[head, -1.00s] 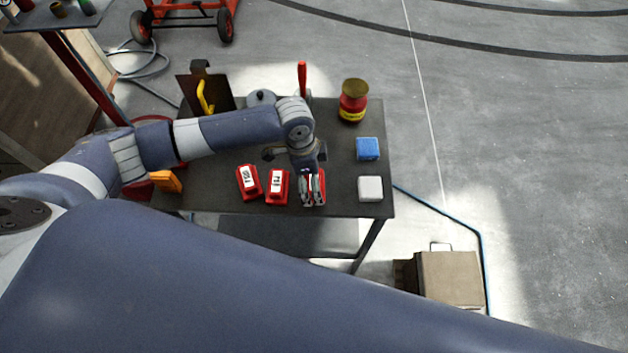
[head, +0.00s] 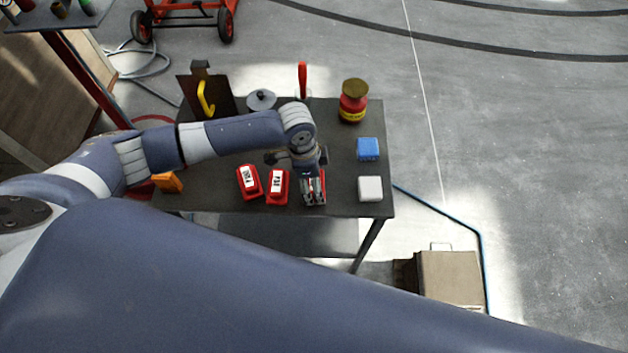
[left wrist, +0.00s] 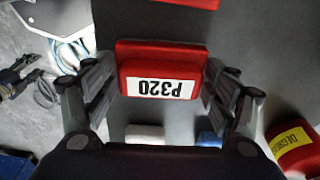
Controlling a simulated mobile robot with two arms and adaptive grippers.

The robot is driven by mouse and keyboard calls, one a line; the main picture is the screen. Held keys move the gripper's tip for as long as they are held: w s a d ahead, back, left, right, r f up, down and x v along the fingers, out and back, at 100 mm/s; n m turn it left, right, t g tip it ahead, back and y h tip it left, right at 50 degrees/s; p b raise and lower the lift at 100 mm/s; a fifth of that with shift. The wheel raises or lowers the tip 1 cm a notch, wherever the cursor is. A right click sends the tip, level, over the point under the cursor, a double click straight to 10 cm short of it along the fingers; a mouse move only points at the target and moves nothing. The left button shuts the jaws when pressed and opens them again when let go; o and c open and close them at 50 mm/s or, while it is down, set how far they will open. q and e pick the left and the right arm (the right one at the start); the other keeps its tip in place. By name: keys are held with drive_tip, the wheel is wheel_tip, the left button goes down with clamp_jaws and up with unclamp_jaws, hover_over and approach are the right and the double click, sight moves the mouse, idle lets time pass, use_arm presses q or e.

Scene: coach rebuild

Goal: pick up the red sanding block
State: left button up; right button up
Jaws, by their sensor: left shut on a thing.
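A red sanding block labelled P320 (left wrist: 155,52) sits between the two fingers of my left gripper (left wrist: 161,78) in the left wrist view. In the head view my left gripper (head: 314,197) is shut on this block at the front of the dark table, and the gripper mostly hides it. I cannot tell whether the block touches the table. Two more red blocks with white labels, one at left (head: 249,182) and one nearer the gripper (head: 277,187), lie left of it. Their labels are too small to read surely. My right gripper is not in view.
The dark table (head: 340,170) also bears a white block (head: 370,188), a blue block (head: 368,149), a red can with a yellow label (head: 353,101), an orange block (head: 167,182) and a yellow-handled tool (head: 206,98).

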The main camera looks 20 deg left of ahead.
use_arm(q)
drive_tip(key=shift+r, duration=0.35)
wheel_tip(320, 180, up, 2)
drive_tip(key=shift+w+r+b, duration=0.1)
drive_tip(key=shift+r+b, duration=0.05)
drive_tip(key=shift+b, duration=0.5)
drive_tip(key=s+b, duration=0.1)
drive_tip(key=s, duration=0.4)
drive_tip(key=s+r+b, duration=0.1)
drive_tip(key=s, duration=0.4)
drive_tip(key=s+d+r+b, duration=0.1)
drive_tip(key=s, duration=0.5)
drive_tip(key=shift+s, duration=0.1)
